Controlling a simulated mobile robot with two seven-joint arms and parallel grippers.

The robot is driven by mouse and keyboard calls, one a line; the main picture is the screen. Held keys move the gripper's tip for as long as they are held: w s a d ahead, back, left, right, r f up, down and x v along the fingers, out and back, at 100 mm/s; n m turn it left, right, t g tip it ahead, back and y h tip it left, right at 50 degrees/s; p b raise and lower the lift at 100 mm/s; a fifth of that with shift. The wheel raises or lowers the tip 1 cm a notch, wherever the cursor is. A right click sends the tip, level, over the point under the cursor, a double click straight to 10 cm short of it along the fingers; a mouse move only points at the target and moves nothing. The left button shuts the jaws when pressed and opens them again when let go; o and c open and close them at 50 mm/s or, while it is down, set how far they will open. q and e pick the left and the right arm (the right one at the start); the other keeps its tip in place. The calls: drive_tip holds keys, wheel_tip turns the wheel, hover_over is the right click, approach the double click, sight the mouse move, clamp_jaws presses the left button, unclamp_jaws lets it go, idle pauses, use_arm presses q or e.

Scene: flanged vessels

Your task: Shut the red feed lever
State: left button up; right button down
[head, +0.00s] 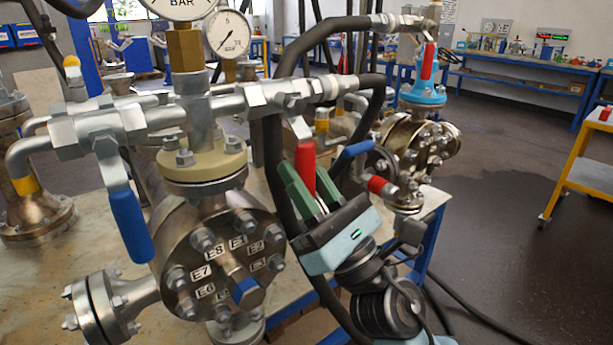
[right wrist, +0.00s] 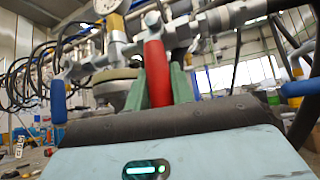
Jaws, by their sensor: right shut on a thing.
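The red feed lever (head: 306,165) hangs down below the horizontal steel pipe in the middle of the head view. My right gripper (head: 304,186) has green fingers and a pale blue body, and comes up from below right. Its fingers are shut on the lever, one on each side. In the right wrist view the lever (right wrist: 157,75) stands between the two green fingers (right wrist: 159,85). The lever's far end is partly hidden by the gripper. My left gripper is in neither view.
A blue-handled lever (head: 131,225) hangs at the left, in front of the flanged vessel (head: 222,262). Another red lever (head: 428,61) and a red-tipped handle (head: 380,185) are at the right. Black hoses (head: 272,160) pass close to my right gripper. Open floor lies at the far right.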

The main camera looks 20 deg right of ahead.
drive_tip(key=shift+a+h, duration=0.1)
drive_tip(key=shift+h, duration=0.2)
drive_tip(key=c, duration=1.2)
unclamp_jaws()
drive_tip(key=shift+s+f, duration=0.15)
drive_tip(key=b+v, duration=0.3)
drive_tip(key=v, duration=0.4)
drive_tip(key=shift+f+b, duration=0.15)
drive_tip(key=shift+b, duration=0.2)
drive_tip(key=shift+s, duration=0.1)
